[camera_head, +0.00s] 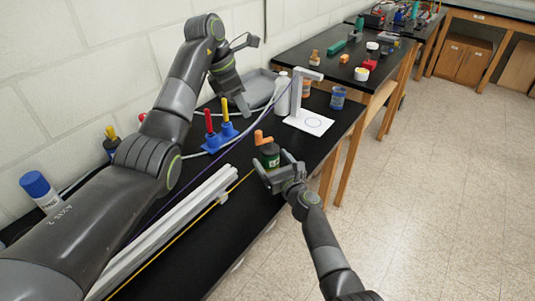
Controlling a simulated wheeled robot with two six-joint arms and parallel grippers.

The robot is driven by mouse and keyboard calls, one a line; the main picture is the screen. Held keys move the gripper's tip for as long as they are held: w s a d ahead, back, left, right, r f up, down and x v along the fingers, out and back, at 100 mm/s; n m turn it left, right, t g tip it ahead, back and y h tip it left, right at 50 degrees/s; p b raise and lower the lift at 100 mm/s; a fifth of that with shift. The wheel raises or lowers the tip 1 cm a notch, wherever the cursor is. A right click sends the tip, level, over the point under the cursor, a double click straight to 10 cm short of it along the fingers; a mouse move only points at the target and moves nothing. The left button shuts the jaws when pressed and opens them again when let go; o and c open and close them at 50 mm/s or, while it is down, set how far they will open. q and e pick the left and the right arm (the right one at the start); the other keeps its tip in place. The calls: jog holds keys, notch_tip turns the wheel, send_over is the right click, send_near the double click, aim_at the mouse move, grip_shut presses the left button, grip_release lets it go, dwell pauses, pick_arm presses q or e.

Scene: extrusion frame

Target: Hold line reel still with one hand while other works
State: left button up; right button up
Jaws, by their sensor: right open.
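A small dark green reel-like object with an orange top (269,151) stands on the black bench near its front edge. I take it for the line reel, though it is small in the picture. My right gripper (276,168) is open at its lower part, with a fingertip on either side; I cannot tell whether they touch it. My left gripper (236,108) points down above the back of the bench, apart from the reel. Its fingers are too small and dark to tell open or shut.
A white stand (308,122), a white bottle (283,94) and a blue cup (338,97) stand beyond the reel. Blue holders with red and yellow handles (220,135) are behind it. A long aluminium extrusion (165,235) lies along the bench at lower left.

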jog(key=shift+x, duration=1.75)
jog(key=shift+w, duration=0.1)
jog(key=c, duration=1.1)
